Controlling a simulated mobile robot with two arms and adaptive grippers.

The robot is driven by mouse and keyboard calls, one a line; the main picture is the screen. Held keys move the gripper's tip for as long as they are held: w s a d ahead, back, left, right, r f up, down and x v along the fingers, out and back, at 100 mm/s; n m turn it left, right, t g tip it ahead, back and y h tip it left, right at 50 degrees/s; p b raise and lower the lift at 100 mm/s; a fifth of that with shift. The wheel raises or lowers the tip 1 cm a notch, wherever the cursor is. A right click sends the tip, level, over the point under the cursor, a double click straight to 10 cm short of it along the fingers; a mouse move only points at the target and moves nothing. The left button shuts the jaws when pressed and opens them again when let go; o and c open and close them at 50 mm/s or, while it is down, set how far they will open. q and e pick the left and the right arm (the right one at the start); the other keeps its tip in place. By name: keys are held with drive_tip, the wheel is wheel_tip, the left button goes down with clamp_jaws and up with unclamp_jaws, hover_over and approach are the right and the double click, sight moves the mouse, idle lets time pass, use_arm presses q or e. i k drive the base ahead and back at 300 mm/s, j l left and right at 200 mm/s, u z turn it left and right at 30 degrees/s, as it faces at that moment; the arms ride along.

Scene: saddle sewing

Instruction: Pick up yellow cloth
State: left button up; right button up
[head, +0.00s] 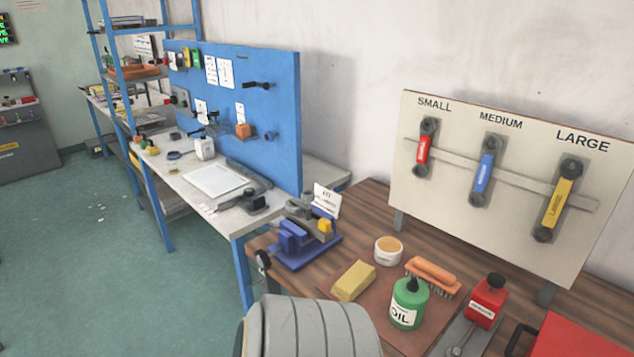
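The yellow cloth (354,281) looks like a folded, block-shaped yellow piece. It lies on a brown mat (333,309) on the wooden workbench (366,211), left of a green oil can (408,303) and in front of a small round tin (388,251). Nothing holds the cloth, and its upper face is in plain view. Neither my left nor my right gripper shows in the head view.
A brush (434,276) with an orange handle and a red bottle (487,300) stand right of the cloth. A blue vise (304,243) stands to its left. A board with three wrenches (490,177) rises behind. A red box (577,336) is at lower right.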

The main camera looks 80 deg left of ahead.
sight(359, 276)
drive_tip(key=u, duration=2.25)
drive_tip(key=k+j, duration=0.1)
drive_tip(key=k, duration=0.35)
drive_tip(key=k+j+u, duration=0.1)
drive_tip(key=k, duration=0.35)
